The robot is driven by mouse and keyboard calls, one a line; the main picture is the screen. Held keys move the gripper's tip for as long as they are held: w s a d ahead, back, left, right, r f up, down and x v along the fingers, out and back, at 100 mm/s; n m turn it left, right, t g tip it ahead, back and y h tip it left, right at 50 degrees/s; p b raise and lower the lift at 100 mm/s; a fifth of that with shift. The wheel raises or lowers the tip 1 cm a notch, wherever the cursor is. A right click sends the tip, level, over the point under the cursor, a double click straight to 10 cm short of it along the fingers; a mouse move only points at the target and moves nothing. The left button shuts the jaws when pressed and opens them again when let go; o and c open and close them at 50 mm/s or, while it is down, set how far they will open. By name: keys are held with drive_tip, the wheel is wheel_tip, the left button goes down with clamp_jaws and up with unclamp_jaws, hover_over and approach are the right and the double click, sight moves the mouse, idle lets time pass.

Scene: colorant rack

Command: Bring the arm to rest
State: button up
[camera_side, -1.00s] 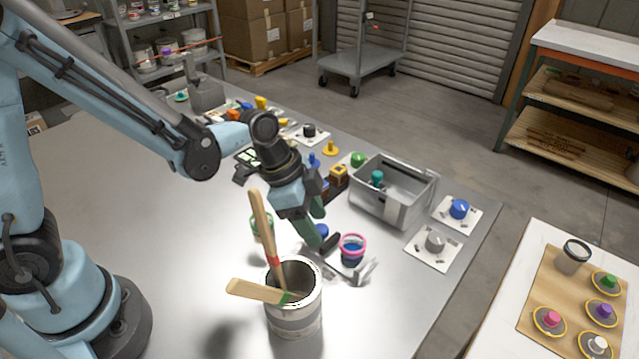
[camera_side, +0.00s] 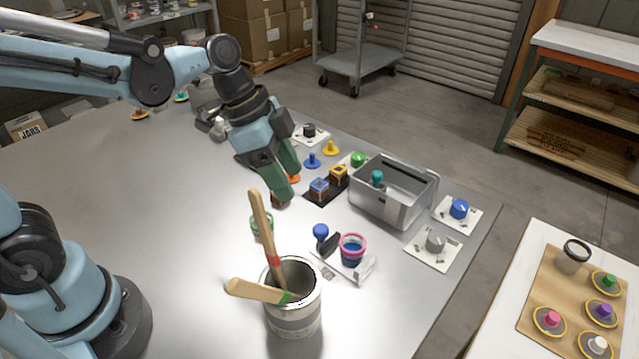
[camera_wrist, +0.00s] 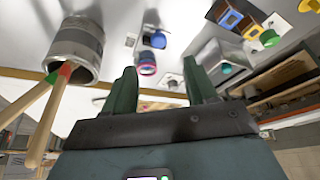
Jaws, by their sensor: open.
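My gripper (camera_side: 287,188) is open and hangs above the metal table (camera_side: 110,190), in the middle of the side view. Its green fingers point down and to the right, and nothing shows between them. In the wrist view the two fingers of my gripper (camera_wrist: 160,90) stand apart with empty space between them. Part of the table behind my gripper is hidden in the side view.
A grey can (camera_side: 296,315) with two wooden-handled brushes stands near my gripper. A pink-rimmed cup (camera_side: 352,248), a blue knob-like piece (camera_side: 320,232), a black rack with two coloured blocks (camera_side: 328,188) and a grey bin (camera_side: 392,192) stand to the right. The table's left is clear.

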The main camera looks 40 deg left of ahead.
drive_tip(key=shift+s+a+r, duration=0.1)
drive_tip(key=shift+a+r, duration=0.1)
drive_tip(key=shift+r, duration=0.3)
drive_tip(key=s+a+n+t+y, duration=0.3)
drive_tip(key=a+n, duration=0.5)
drive_tip(key=n, duration=0.3)
drive_tip(key=shift+s+t+y, duration=0.3)
drive_tip(key=shift+s+t, duration=0.15)
drive_tip(key=shift+t, duration=0.45)
idle(0.7)
